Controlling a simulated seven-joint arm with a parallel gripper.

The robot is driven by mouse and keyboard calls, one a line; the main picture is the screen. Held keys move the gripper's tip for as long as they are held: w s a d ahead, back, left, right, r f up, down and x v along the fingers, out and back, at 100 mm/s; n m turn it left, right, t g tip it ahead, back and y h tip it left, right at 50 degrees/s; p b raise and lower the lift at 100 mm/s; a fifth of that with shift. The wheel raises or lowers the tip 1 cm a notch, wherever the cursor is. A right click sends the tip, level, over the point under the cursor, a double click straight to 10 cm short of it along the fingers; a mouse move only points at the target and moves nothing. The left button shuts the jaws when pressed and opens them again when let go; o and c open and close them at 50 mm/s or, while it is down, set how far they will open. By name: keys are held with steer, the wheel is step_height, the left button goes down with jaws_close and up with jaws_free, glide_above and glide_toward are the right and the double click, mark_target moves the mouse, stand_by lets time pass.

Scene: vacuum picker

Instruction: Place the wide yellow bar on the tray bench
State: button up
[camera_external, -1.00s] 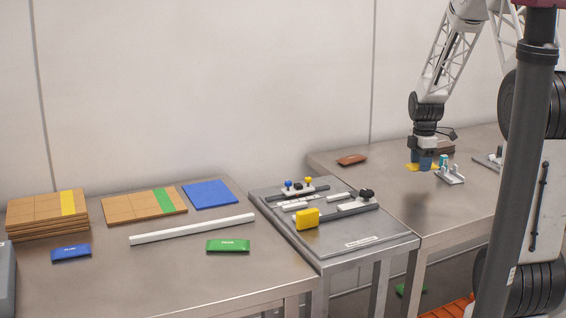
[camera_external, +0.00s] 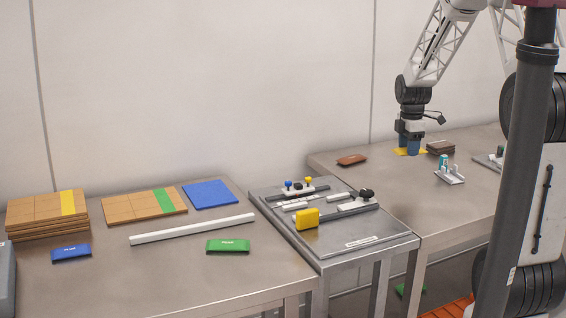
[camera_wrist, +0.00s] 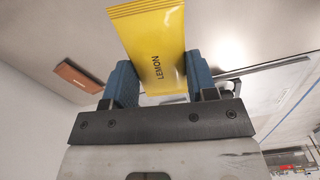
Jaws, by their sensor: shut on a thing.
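My gripper (camera_external: 409,148) is shut on a yellow bar in a wrapper marked LEMON (camera_wrist: 150,45). The bar's yellow ends also show beside my fingers in the external view (camera_external: 400,152). In the wrist view the blue fingers press its two sides, and its far end sticks out beyond them. My gripper is above the back left part of the right-hand steel bench (camera_external: 440,214), with the bar held above the surface. The left steel bench (camera_external: 150,285) carries flat boards; I cannot tell which bench is called the tray bench.
The lower middle bench (camera_external: 385,250) holds a fixture with knobs and a yellow block (camera_external: 307,219). A brown bar (camera_external: 352,160) lies left of my gripper. A dark stack (camera_external: 441,147) and a small white stand (camera_external: 449,178) are to its right. The left bench also has blue and green bars.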

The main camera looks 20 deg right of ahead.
steer(key=shift+n, duration=0.5)
steer(key=w+a, duration=0.2)
steer(key=a, duration=1)
steer(key=w+a, duration=0.2)
steer(key=a, duration=1)
steer(key=w+a, duration=0.2)
steer(key=a, duration=1.1)
steer(key=shift+a, duration=0.1)
steer(key=s+a, duration=0.2)
steer(key=a, duration=1)
steer(key=n, duration=0.1)
glide_above(136, 301)
step_height(136, 301, down, 6)
steer(key=shift+s+r, duration=0.1)
steer(key=shift+r, duration=0.05)
steer(key=shift+f, duration=0.55)
